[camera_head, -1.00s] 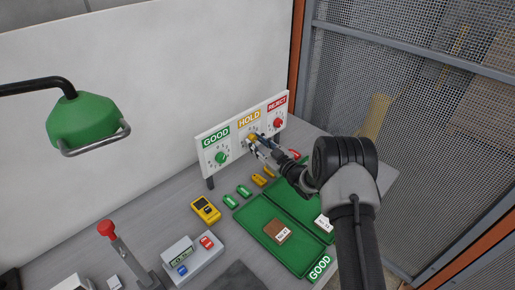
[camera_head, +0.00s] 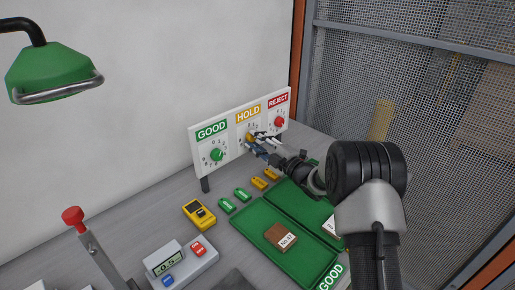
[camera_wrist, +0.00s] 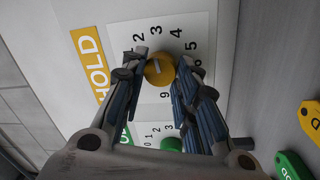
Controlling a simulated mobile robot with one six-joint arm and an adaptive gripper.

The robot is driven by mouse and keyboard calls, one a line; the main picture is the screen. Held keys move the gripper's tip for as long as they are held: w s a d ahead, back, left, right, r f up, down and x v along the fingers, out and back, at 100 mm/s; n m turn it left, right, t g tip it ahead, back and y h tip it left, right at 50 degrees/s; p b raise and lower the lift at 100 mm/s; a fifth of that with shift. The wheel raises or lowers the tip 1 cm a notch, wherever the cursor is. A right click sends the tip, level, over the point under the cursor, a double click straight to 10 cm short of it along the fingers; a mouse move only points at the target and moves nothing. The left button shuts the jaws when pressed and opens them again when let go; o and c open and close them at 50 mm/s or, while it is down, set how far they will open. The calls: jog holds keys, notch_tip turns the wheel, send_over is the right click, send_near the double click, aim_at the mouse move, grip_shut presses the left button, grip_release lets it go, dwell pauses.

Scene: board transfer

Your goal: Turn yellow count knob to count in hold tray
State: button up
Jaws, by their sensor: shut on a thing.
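The yellow count knob (camera_head: 251,136) sits under the HOLD label (camera_head: 248,114) on the upright white panel. In the wrist view, the yellow knob (camera_wrist: 160,70) is between my gripper's fingers, with numbers printed around it and a pale line on its face. I cannot tell which number the line points to. My gripper (camera_head: 257,141) is shut on the knob, and its fingers (camera_wrist: 163,60) show on both sides. A green tray (camera_head: 262,228) labelled GOOD holds a brown board (camera_head: 281,236). Another green tray (camera_head: 300,199) behind it is partly hidden by my arm.
A green knob (camera_head: 217,154) and a red knob (camera_head: 279,122) flank the yellow one. Green tags (camera_head: 227,205), yellow tags (camera_head: 259,183), a yellow handheld meter (camera_head: 199,213) and a grey button box (camera_head: 182,263) lie on the table. A red-topped lever (camera_head: 73,216) stands at left.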

jog(key=n, duration=0.6)
jog(key=shift+g+y, duration=0.3)
jog(key=n, duration=0.5)
jog(key=shift+w+d+y, duration=0.1)
jog(key=shift+y, duration=0.2)
jog(key=shift+n, duration=0.4)
jog(key=o, duration=1.1)
jog(key=v, duration=1.2)
jog(key=shift+r, duration=0.2)
jog(key=shift+d, duration=0.1)
